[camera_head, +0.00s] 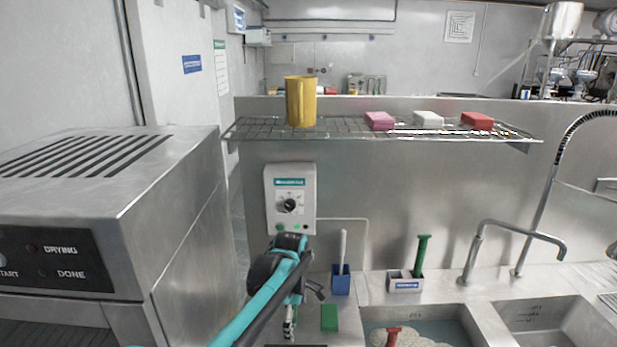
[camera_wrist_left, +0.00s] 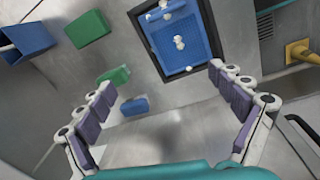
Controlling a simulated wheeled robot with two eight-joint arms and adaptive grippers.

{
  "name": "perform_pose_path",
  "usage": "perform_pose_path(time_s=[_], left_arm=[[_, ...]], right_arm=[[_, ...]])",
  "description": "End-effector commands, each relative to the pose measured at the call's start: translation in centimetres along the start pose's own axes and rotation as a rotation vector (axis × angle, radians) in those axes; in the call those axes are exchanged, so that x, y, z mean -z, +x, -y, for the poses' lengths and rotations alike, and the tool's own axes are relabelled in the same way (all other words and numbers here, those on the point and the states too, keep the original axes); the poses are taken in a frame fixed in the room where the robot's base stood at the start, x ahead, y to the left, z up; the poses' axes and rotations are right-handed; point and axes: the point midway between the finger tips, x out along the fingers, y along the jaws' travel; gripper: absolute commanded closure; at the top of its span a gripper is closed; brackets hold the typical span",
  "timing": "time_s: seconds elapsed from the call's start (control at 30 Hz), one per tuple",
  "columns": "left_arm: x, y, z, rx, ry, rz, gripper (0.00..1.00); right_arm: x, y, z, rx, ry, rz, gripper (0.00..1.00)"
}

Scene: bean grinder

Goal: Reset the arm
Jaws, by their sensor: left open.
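My left arm comes in from the lower left in the head view, with teal and black links. Its gripper (camera_head: 303,308) hangs over the steel counter, left of the sink, in front of the control box, and is partly hidden by the arm. In the left wrist view the left gripper (camera_wrist_left: 160,82) has its two purple-padded fingers spread wide, with nothing between the pads. Steel surface shows between and beyond them. My right gripper is in neither view.
A wall control box (camera_head: 290,198), blue holder (camera_head: 341,281) and green block (camera_head: 329,318) are near the left gripper. The sink (camera_head: 425,326) is right; a large machine (camera_head: 190,240) stands left. A rack (camera_head: 345,127) holds a yellow jug (camera_head: 300,101). A blue tray (camera_wrist_left: 213,45) lies beyond the fingers.

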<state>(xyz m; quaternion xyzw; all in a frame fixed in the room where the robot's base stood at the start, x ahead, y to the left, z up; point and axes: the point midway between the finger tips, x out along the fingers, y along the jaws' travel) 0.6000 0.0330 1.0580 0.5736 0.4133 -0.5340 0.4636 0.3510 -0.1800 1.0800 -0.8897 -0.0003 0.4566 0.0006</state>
Motion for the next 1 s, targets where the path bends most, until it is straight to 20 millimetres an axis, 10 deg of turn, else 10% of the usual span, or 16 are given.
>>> perform_pose_path(time_s=[0.5,1.0], left_arm=[[5.8,-5.6,13.6,-0.236,0.640,-0.121,0.07],[8.2,-1.5,26.9,-0.341,1.269,-0.441,0.07]], right_arm=[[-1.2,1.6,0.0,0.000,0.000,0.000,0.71],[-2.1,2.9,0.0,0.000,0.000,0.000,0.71]])
